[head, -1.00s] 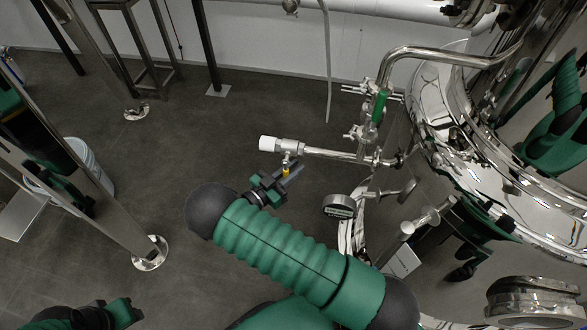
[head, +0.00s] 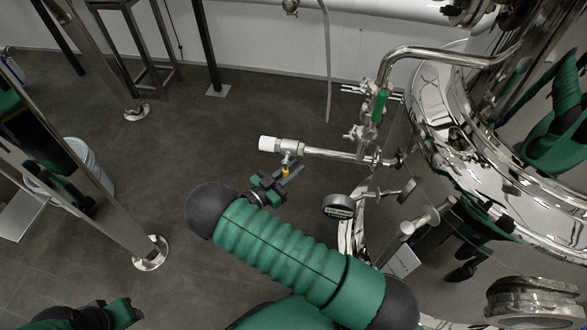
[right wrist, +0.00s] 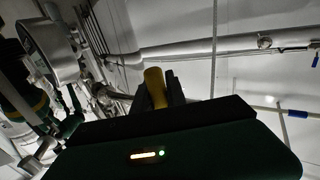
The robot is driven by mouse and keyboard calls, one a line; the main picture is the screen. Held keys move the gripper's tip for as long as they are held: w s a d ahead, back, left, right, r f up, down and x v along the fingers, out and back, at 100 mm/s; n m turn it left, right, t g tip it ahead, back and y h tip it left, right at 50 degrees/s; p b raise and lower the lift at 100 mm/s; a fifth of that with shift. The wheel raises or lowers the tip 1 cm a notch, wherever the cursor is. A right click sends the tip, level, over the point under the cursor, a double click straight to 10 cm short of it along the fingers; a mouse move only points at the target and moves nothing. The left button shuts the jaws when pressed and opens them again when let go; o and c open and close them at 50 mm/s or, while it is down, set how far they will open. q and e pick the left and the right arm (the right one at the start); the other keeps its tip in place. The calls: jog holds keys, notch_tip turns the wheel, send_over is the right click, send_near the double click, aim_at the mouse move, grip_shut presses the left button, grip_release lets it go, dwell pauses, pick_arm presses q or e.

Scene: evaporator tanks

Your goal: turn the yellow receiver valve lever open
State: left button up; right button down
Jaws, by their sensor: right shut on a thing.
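The yellow receiver valve lever (head: 285,170) shows as a small yellow piece below the metal valve with a white end cap (head: 268,144), on a horizontal pipe from the tank. My right gripper (head: 286,174) is at the lever, its fingers shut on it. In the right wrist view the yellow lever (right wrist: 156,88) stands up between the dark fingers, its lower part hidden by the gripper body. My left gripper (head: 118,313) is low at the left edge of the head view, away from the valve; its jaws are too unclear to read.
The shiny steel tank (head: 440,115) fills the right side. A green-handled valve (head: 379,105) and a round gauge (head: 339,207) are close to the right gripper. A steel leg (head: 110,195) and a white bucket (head: 92,165) are at the left. The floor between is clear.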

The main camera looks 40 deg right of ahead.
jog(key=shift+w+a, duration=0.15)
jog(key=shift+a, duration=0.05)
jog(key=w+m+y+p, duration=0.1)
jog(key=p, duration=0.1)
jog(key=a+m+y+p, duration=0.1)
jog(key=m+p, duration=0.1)
jog(key=shift+w+a+r+y, duration=0.15)
jog(key=shift+w+a+y, duration=0.15)
jog(key=shift+w, duration=0.05)
jog(key=shift+w+a+m+t+y+p, duration=0.45)
jog(key=shift+m+y+p, duration=0.25)
jog(key=shift+m+p, duration=0.25)
jog(key=c, duration=1.3)
grip_release()
jog(key=shift+c, duration=0.2)
